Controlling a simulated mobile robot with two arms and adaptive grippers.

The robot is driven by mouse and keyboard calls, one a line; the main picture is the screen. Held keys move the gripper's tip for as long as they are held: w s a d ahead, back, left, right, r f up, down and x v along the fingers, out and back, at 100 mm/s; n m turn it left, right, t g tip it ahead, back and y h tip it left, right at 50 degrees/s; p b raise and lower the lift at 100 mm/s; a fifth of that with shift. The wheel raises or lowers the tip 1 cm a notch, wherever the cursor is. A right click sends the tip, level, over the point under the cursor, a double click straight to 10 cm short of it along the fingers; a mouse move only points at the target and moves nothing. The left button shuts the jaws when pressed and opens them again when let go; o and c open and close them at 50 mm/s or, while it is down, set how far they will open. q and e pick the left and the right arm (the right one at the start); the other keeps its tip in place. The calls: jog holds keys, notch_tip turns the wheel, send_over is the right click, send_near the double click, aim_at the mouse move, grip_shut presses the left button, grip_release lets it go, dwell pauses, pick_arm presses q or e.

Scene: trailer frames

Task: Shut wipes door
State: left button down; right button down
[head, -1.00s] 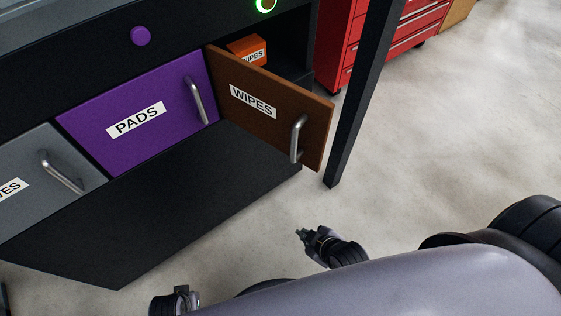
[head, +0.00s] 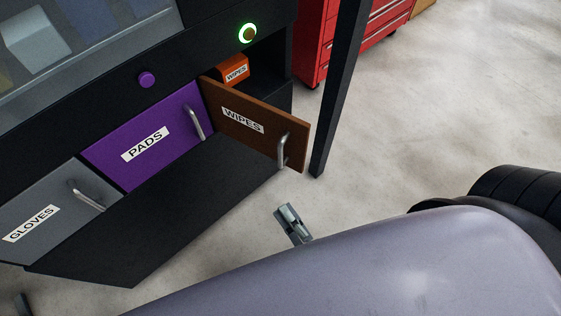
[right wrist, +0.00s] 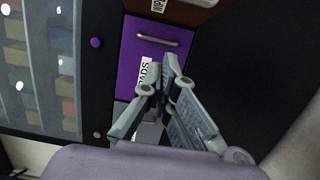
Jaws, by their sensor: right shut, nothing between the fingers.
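The brown WIPES door (head: 262,125) stands open in the head view. It swings outward from its left edge beside the PADS door, with its metal handle (head: 283,150) near the free edge. Behind it, an orange WIPES box (head: 233,70) sits in the dark open compartment. My right gripper (head: 284,210) is below the door handle, apart from it, over the floor. In the right wrist view its fingers (right wrist: 172,65) meet at the tips, shut and empty. Part of the brown door (right wrist: 185,12) shows at that view's top edge.
The purple PADS door (head: 150,138) and grey GLOVES door (head: 50,212) are shut, each with a protruding handle. A black post (head: 338,90) stands just right of the open door. A red tool cabinet (head: 350,35) is behind it. The floor at right is clear.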

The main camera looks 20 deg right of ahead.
jog(key=w+d+p, duration=0.1)
jog(key=w, duration=1)
jog(key=shift+d+p, duration=0.3)
jog(key=shift+p, duration=0.1)
jog(key=shift+w+d, duration=0.1)
jog(key=shift+d, duration=0.05)
